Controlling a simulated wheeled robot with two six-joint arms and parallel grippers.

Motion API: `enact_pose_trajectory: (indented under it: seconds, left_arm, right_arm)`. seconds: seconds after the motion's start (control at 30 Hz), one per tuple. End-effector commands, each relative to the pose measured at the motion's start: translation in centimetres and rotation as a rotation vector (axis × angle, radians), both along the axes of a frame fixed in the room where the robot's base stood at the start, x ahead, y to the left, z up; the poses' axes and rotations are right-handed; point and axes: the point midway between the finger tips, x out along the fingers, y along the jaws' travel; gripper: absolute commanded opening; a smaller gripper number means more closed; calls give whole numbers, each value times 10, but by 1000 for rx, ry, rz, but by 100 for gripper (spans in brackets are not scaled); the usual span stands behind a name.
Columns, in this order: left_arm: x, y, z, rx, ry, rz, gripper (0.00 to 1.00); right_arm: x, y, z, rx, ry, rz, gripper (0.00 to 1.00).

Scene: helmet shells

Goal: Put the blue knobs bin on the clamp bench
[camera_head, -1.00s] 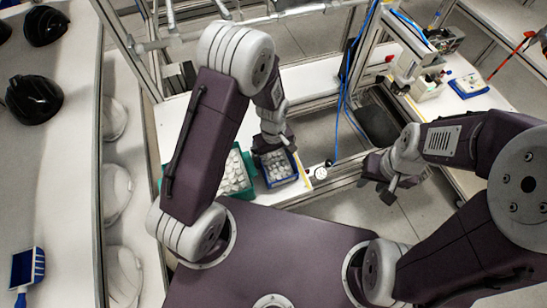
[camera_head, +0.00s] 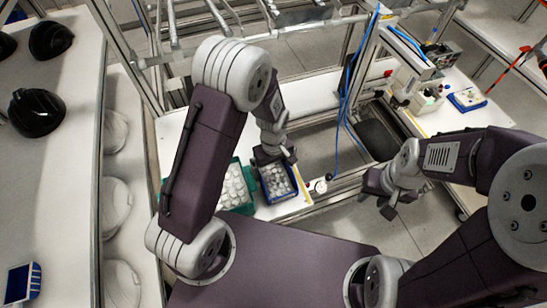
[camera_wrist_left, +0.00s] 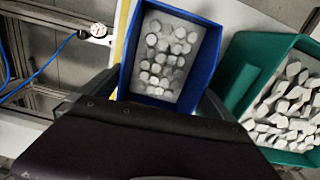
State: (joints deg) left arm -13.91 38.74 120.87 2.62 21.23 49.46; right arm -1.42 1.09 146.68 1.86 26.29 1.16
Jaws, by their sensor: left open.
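The blue bin (camera_head: 279,196), holding several round pale knobs, stands on the white bench top ahead of me. In the left wrist view the blue bin (camera_wrist_left: 207,62) lies just beyond my left gripper. My left gripper (camera_head: 274,157) is open at the bin's far end in the head view. Its fingers show at either side of the bin's near end in the wrist view, and contact cannot be told. My right gripper (camera_head: 380,197) hangs empty over the floor gap, its opening unclear. A bench (camera_head: 428,122) with a machine on it stands at the right; I cannot tell whether it is the clamp bench.
A green bin (camera_head: 251,170) of white parts stands close to the left of the blue bin. A round dial (camera_head: 320,186) sits by the bench's right edge. Blue cables (camera_head: 345,105) hang at a metal post. Black helmet shells (camera_head: 36,112) lie on the left table.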

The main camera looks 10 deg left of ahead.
Motion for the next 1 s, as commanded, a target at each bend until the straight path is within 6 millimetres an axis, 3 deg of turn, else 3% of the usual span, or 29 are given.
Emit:
enact_pose_trajectory:
  seconds: [0.2, 0.4, 0.73, 1.0]
  left_arm:
    - [2, 0, 45, -1, -5, -1, 100]
    - [2, 1, 78, -1, -3, 0, 100]
    - [-1, 5, 95, -2, -5, -23, 100]
    - [-70, 65, 117, 12, -112, -528, 100]
  right_arm:
    - [0, 0, 2, 0, 0, 0, 36]
    - [0, 0, 3, 0, 0, 0, 36]
    - [0, 0, 3, 0, 0, 0, 36]
    - [0, 0, 3, 0, 0, 0, 36]
